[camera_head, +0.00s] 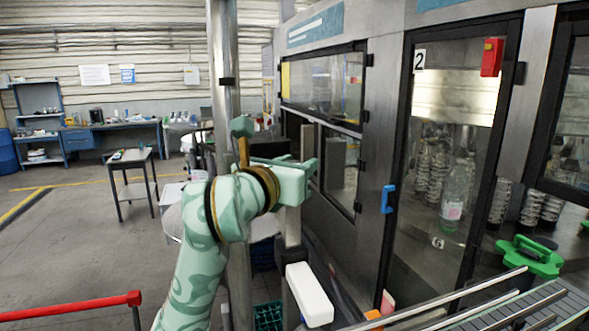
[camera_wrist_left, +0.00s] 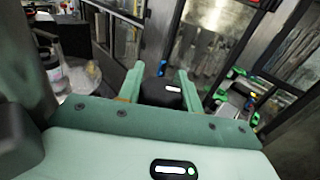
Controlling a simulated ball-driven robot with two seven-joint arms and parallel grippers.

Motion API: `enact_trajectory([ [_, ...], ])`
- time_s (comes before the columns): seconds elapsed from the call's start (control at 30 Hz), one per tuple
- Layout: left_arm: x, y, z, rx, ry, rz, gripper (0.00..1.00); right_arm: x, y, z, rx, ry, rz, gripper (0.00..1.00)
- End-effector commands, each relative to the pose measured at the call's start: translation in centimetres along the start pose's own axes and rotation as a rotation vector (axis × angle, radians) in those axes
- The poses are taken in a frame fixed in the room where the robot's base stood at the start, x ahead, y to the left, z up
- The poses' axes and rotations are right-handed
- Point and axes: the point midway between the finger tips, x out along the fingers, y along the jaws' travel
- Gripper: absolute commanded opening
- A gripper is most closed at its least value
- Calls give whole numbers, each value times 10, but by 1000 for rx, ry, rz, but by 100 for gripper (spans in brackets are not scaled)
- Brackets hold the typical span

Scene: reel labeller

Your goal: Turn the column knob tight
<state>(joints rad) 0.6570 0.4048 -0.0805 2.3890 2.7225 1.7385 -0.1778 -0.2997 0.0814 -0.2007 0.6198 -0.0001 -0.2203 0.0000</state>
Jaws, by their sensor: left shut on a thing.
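In the left wrist view, a black knob (camera_wrist_left: 160,94) with a small white mark on its face sits between the two green fingers of my left gripper (camera_wrist_left: 159,78), which are shut on it. In the head view my left gripper (camera_head: 292,170) is beside the machine front, at the end of my green patterned arm. The knob cannot be made out clearly there, as the gripper and wrist cover that spot. A grey upright post (camera_head: 292,222) shows just below the gripper. My right gripper is in neither view.
A tall steel pole (camera_head: 224,60) stands left of the gripper. The glazed machine door (camera_head: 440,150) with a blue handle (camera_head: 387,199) is to the right. A white box (camera_head: 309,294) is below the gripper. A red rail (camera_head: 70,308) crosses at lower left. The floor at left is open.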

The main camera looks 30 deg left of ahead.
Motion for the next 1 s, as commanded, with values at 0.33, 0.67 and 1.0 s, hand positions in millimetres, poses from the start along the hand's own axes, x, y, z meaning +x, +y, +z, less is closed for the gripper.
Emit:
enact_trajectory([
  [0.33,0,0,0,-1,2,0,44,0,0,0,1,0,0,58],
  [0.67,0,0,0,0,1,0,57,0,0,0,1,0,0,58],
  [1.0,-31,0,-6,5,-8,2,57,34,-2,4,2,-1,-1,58],
])
